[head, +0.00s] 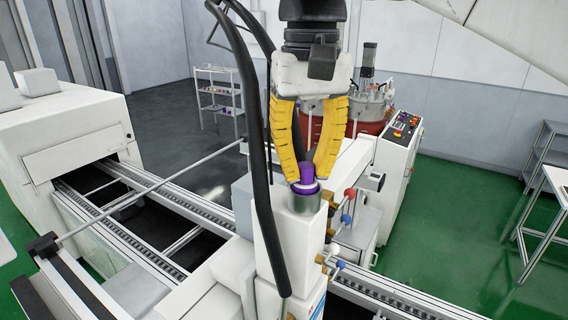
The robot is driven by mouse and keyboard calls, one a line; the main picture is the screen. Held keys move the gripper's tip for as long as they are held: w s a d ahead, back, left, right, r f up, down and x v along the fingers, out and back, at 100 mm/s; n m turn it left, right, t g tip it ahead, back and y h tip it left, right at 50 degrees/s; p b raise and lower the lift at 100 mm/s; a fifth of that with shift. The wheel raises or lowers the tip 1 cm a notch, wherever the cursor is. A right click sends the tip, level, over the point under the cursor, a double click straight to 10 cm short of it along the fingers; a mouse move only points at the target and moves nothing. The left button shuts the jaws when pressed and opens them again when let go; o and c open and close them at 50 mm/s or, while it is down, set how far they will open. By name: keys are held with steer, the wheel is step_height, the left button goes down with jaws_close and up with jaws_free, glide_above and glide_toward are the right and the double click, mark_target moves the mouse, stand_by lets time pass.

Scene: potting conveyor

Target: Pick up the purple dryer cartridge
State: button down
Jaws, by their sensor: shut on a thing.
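The purple dryer cartridge (307,176) is upright, with a purple top and a pale band below it. Its lower part is hidden in or behind a grey metal ring (304,203) on top of a white machine housing (282,237). My gripper (308,174) points down from above, and its yellow fingers are shut on the cartridge from left and right. I cannot tell whether the cartridge is lifted clear of the ring.
Small valves with red and blue knobs (346,219) stick out right of the housing. Conveyor rails (185,202) run behind and left, toward a white machine (62,135). A control cabinet (398,160) stands behind right. A white table (556,185) is at the right edge.

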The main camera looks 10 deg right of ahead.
mark_target(306, 165)
steer(key=shift+r+p, duration=0.4)
steer(key=shift+r, duration=0.05)
step_height(306, 165, up, 4)
steer(key=p, duration=0.3)
steer(key=shift+f, duration=0.2)
steer(key=s+d+r+p, duration=0.3)
steer(key=d+r+p, duration=0.2)
steer(key=d, duration=0.6)
steer(key=shift+d+r, duration=0.2)
steer(key=shift+r, duration=0.55)
step_height(306, 165, up, 7)
steer(key=p, duration=0.2)
steer(key=shift+p, duration=0.35)
